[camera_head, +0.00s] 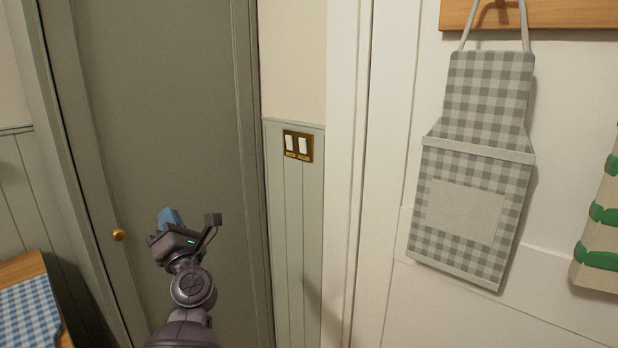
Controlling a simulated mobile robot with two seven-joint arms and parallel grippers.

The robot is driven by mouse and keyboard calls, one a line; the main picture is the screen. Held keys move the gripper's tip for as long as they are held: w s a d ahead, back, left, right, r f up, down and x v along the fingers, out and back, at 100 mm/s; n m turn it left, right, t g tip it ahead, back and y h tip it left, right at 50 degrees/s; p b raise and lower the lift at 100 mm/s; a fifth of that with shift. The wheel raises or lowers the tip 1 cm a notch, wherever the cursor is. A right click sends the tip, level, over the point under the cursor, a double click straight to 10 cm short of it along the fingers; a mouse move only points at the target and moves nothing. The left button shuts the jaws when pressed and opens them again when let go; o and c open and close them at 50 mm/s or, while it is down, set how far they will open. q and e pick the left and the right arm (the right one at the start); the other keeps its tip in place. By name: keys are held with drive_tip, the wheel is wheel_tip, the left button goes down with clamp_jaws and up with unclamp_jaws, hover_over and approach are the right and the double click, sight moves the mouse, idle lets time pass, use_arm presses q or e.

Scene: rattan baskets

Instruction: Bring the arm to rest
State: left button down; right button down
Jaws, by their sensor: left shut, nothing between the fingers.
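My left arm rises from the bottom of the head view, and its left gripper (168,217) points up and away in front of a grey-green door. The gripper's bluish fingers are together with nothing between them. It appears apart from the door and the wall. My right gripper is not in the view. No basket is in view.
The grey-green door (175,110) has a brass knob (118,235). A double light switch (298,146) is on the wall. A checked apron (475,160) hangs from a wooden rail (560,14) at right. A wooden surface with a blue checked cloth (28,318) is at lower left.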

use_arm(q)
drive_tip(key=s+d+f+m+h, duration=0.35)
drive_tip(key=f+m+h, duration=0.5)
drive_tip(key=m, duration=0.65)
drive_tip(key=s+d+f+m+h, duration=0.3)
drive_tip(key=s+f+m+h, duration=0.35)
drive_tip(key=m, duration=0.85)
drive_tip(key=s+a+f+m+g, duration=0.2)
drive_tip(key=s+f+g, duration=0.2)
drive_tip(key=s+f, duration=0.8)
drive_tip(key=s+a+f+m+g+y, duration=0.1)
drive_tip(key=s+a+f+m+g, duration=0.1)
drive_tip(key=s+f, duration=1)
drive_tip(key=shift+s+a+f+m+g, duration=0.4)
drive_tip(key=shift+s+a+g, duration=0.4)
drive_tip(key=shift+s+g, duration=0.15)
